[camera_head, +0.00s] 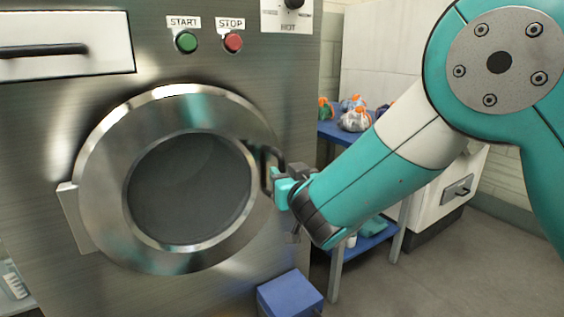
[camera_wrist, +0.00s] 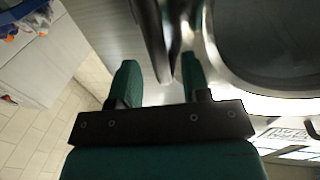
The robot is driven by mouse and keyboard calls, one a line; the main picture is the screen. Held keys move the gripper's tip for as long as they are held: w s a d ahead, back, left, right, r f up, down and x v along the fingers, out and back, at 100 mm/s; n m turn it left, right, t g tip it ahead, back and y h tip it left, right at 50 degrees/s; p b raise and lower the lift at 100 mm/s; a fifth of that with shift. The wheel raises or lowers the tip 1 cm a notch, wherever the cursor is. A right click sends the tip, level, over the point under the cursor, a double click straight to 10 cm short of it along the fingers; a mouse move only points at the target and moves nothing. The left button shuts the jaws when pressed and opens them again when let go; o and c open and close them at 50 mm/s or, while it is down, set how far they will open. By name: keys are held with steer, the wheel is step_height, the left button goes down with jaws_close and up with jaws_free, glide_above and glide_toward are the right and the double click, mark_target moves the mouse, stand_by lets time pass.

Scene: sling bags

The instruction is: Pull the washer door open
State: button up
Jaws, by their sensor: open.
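The washer door (camera_head: 172,254) is a round steel ring with dark glass, and it looks closed against the washer front. Its hinge block (camera_head: 75,217) is at the left edge. A dark handle (camera_head: 267,160) stands off the door's right edge. My gripper (camera_head: 279,186) is at this handle, its teal fingers partly overlapping it in the head view. In the wrist view the two green fingers of my gripper (camera_wrist: 160,76) are apart, with the handle (camera_wrist: 152,40) reaching between them. I cannot tell whether either finger touches the handle.
Above the door are a green start button (camera_head: 186,41), a red stop button (camera_head: 233,42) and a drawer (camera_head: 65,45). A blue box (camera_head: 290,295) is low at the washer's right. A blue shelf table (camera_head: 331,129) holding several bags stands behind my arm. Floor is clear at lower right.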

steer(key=shift+x, duration=1.25)
jaws_close()
